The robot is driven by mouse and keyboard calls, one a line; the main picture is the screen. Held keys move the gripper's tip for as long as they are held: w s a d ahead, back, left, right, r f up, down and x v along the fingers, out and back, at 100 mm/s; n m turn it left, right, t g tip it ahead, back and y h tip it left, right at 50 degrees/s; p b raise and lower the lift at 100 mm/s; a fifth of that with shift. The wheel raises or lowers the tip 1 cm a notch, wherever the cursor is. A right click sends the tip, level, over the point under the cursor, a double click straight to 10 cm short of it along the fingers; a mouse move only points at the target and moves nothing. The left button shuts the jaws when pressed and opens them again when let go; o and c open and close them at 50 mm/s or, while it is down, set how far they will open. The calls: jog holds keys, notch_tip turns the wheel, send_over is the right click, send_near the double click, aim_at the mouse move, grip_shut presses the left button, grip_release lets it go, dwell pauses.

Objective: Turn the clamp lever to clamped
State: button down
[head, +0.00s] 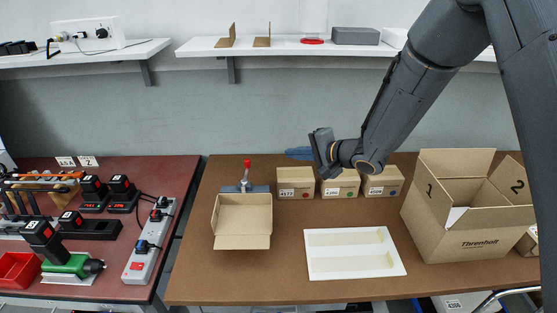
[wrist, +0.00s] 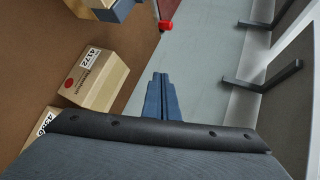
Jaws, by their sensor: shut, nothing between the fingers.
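The clamp lever (head: 247,164) has a red knob and stands upright at the back left of the brown table, behind an open cardboard box (head: 242,220). Its blue-grey base (head: 259,189) shows partly behind that box. In the wrist view the red knob (wrist: 166,25) is near the top, with the edge of the blue base (wrist: 120,10) to its left. My gripper (head: 290,152) is in the air above the small boxes, right of the knob and apart from it. In the wrist view its blue fingers (wrist: 163,82) are together and empty.
Small labelled boxes (head: 295,183) stand in a row right of the clamp; one also shows in the wrist view (wrist: 98,80). A white board (head: 355,267) lies at the front. A large open carton (head: 470,225) stands right. Tools and a power strip fill the red bench (head: 180,180).

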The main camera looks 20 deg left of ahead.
jog(key=d, duration=0.2)
jog(key=n+g+y+p, duration=0.1)
jog(key=n+g+y, duration=0.2)
jog(key=y, duration=0.1)
send_near(246, 172)
jog(key=w+a, duration=0.3)
jog(key=a, duration=0.3)
jog(key=shift+r, duration=0.35)
jog(key=shift+a, duration=0.1)
jog(key=shift+w+a+r+t+b, duration=0.15)
jog(key=shift+a+t+b, duration=0.15)
jog(key=shift+a+b, duration=0.15)
jog(key=shift+a, duration=0.1)
